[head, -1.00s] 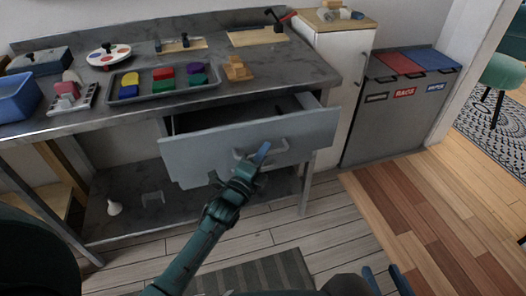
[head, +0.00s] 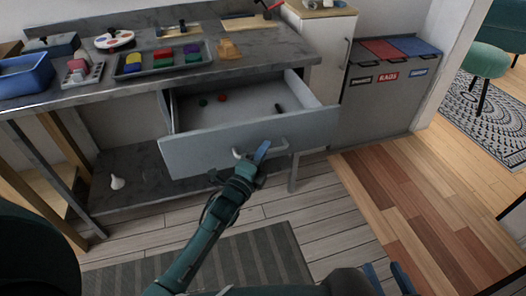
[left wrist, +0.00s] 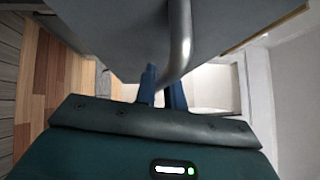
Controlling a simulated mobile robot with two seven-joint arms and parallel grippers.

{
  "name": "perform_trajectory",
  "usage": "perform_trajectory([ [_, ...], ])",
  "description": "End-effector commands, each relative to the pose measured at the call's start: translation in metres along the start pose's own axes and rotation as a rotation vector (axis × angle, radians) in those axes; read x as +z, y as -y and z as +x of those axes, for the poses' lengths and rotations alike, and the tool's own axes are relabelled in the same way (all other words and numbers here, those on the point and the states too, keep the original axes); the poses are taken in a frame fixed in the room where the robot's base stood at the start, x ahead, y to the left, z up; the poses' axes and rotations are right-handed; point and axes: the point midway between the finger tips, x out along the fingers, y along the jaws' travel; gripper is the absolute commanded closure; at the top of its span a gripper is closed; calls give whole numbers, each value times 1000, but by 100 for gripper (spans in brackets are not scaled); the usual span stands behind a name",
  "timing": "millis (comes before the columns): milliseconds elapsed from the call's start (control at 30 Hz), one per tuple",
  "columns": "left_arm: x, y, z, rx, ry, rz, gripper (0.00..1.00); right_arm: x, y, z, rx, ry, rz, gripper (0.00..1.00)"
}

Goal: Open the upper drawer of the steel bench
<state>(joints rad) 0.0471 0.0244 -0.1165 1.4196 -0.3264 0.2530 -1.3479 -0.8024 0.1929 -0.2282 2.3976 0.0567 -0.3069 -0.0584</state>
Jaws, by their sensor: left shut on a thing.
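The steel bench (head: 110,93) has its upper drawer (head: 195,153) pulled well out, with much of its inside floor in sight. My left gripper (head: 261,152) is shut on the drawer's handle (head: 282,146) at the middle of its front. In the left wrist view the blue fingers (left wrist: 161,84) are at the grey bar handle (left wrist: 182,40), below the drawer front (left wrist: 115,35). My right gripper (head: 386,276) shows partly at the bottom edge, its two blue fingers apart, with nothing seen between them.
Small red (head: 222,98) and dark items lie in the drawer. The bench top carries a blue bin (head: 24,77), a tray of coloured blocks (head: 160,66) and a wooden piece (head: 229,49). A white cabinet (head: 322,52) and sorting bins (head: 385,95) stand right. The wood floor is clear.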

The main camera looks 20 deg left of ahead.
Motion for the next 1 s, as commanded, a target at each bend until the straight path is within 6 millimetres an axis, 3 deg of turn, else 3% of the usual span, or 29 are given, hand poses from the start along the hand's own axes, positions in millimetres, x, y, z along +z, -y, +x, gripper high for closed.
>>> perform_trajectory([
  [367, 1, 0, 0, 1, 2, -1, 100, 0, 0, 0, -1, 0, 1, 64],
  [400, 1, 0, 0, 1, 2, -1, 88, 0, 0, 0, -1, 0, 1, 64],
  [633, 1, 0, 0, 0, 1, 0, 69, 0, 1, 0, -1, 1, 1, 64],
  [1000, 0, 0, -8, 1, 0, 0, 68, -1, 1, 0, -2, 1, 3, 64],
])
